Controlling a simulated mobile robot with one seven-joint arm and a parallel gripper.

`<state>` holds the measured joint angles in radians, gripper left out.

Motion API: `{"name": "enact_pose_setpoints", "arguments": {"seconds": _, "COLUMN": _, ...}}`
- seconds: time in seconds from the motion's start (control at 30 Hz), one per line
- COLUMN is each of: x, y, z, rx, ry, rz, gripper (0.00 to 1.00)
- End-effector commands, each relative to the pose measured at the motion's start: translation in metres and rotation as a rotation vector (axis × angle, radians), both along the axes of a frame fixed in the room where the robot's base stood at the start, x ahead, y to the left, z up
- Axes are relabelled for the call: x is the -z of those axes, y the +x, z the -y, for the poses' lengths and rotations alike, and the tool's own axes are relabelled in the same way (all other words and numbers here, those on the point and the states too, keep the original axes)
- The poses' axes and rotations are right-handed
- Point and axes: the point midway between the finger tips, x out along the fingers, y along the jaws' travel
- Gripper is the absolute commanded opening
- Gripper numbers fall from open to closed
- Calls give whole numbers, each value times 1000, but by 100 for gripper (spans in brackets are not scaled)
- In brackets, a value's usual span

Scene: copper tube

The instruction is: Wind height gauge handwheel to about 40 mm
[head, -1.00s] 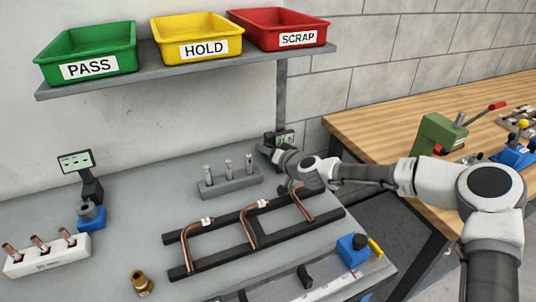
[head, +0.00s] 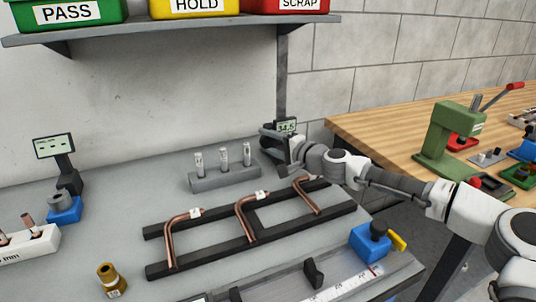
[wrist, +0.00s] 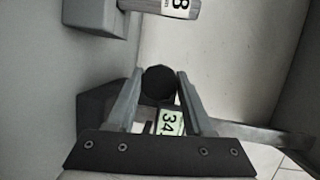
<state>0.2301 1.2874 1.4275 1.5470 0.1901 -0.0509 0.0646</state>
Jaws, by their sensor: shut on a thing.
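The height gauge stands at the back right of the grey bench, and its lit display (head: 286,126) seems to read about 34.5. The display also shows in the wrist view (wrist: 171,120), where "34" is legible and the rest is cut off. The round black handwheel (wrist: 160,82) sits between my fingers in the wrist view. My gripper (wrist: 160,76) is shut on the handwheel, with one finger on each side of it. In the head view my gripper (head: 268,137) hides the handwheel and most of the gauge body.
A grey block with several upright pins (head: 222,178) stands just left of my gripper. A black rack with bent copper tubes (head: 250,240) lies in front. Bins sit on the shelf (head: 180,30) above. A wooden bench (head: 390,125) stands to the right.

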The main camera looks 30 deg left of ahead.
Motion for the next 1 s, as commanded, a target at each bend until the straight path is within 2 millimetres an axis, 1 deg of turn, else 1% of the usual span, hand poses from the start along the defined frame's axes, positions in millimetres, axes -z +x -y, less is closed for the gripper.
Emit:
{"name": "enact_pose_setpoints", "arguments": {"seconds": 0.03, "x": 9, "y": 1, "z": 1, "rx": 3, "ry": 27, "rz": -37, "gripper": 0}}
{"name": "enact_pose_setpoints", "arguments": {"seconds": 0.3, "x": 8, "y": 1, "z": 1, "rx": 2, "ry": 156, "rz": -200, "gripper": 0}}
{"name": "enact_pose_setpoints", "arguments": {"seconds": 0.5, "x": 7, "y": 1, "z": 0, "rx": 2, "ry": 219, "rz": -280, "gripper": 0}}
{"name": "enact_pose_setpoints", "arguments": {"seconds": 0.7, "x": 5, "y": 0, "z": 0, "rx": 1, "ry": 253, "rz": -323, "gripper": 0}}
{"name": "enact_pose_setpoints", "arguments": {"seconds": 1.0, "x": 4, "y": 0, "z": 0, "rx": 1, "ry": 264, "rz": -338, "gripper": 0}}
